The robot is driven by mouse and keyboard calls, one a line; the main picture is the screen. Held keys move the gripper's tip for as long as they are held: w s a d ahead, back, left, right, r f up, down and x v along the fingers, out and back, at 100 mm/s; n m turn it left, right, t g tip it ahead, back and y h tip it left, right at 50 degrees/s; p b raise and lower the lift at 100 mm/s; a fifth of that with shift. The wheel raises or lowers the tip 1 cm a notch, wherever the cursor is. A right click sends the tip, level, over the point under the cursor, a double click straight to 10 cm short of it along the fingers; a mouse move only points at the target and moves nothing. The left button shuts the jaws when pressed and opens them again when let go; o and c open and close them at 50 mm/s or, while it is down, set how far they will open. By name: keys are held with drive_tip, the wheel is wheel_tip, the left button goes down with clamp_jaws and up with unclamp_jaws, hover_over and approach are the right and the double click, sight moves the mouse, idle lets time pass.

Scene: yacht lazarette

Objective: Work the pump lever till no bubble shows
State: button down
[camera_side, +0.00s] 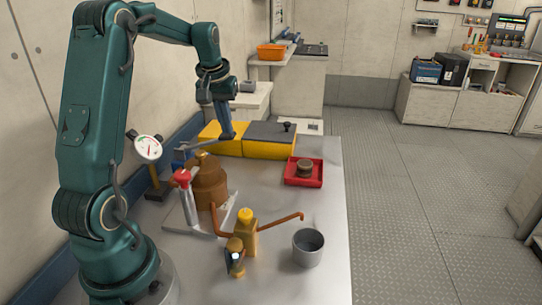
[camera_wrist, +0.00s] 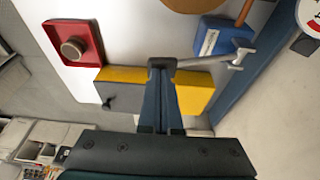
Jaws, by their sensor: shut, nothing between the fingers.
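My gripper (camera_side: 227,136) is shut and points down over the yellow-and-grey case. A grey metal bar that looks like the lever (camera_side: 198,146) runs left from its fingertips; in the wrist view the lever (camera_wrist: 205,61) ends in a fork on the right. The fingers (camera_wrist: 162,66) meet its near end, but I cannot tell whether they touch it. The brown pump-like body (camera_side: 209,188) stands to the left on a metal plate, beside a red-topped grey cylinder (camera_side: 186,197). A small fitting with a glassy front (camera_side: 236,258) stands nearer the camera; a bubble cannot be made out.
The yellow-and-grey case (camera_side: 270,140) lies below my gripper. A red tray (camera_side: 318,182) holds a brown round piece. A dial gauge (camera_side: 148,148) is left. The bench's right front is clear.

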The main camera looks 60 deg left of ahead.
wheel_tip(320, 180, down, 6)
drive_tip(key=w+d+g+y, duration=0.1)
drive_tip(key=g+y, duration=0.1)
drive_tip(key=shift+w+d+r, duration=0.15)
drive_tip(key=shift+w+d, duration=0.25)
drive_tip(key=v, duration=1.4)
drive_tip(key=shift+w+a+r, duration=0.2)
drive_tip(key=shift+w, duration=0.4)
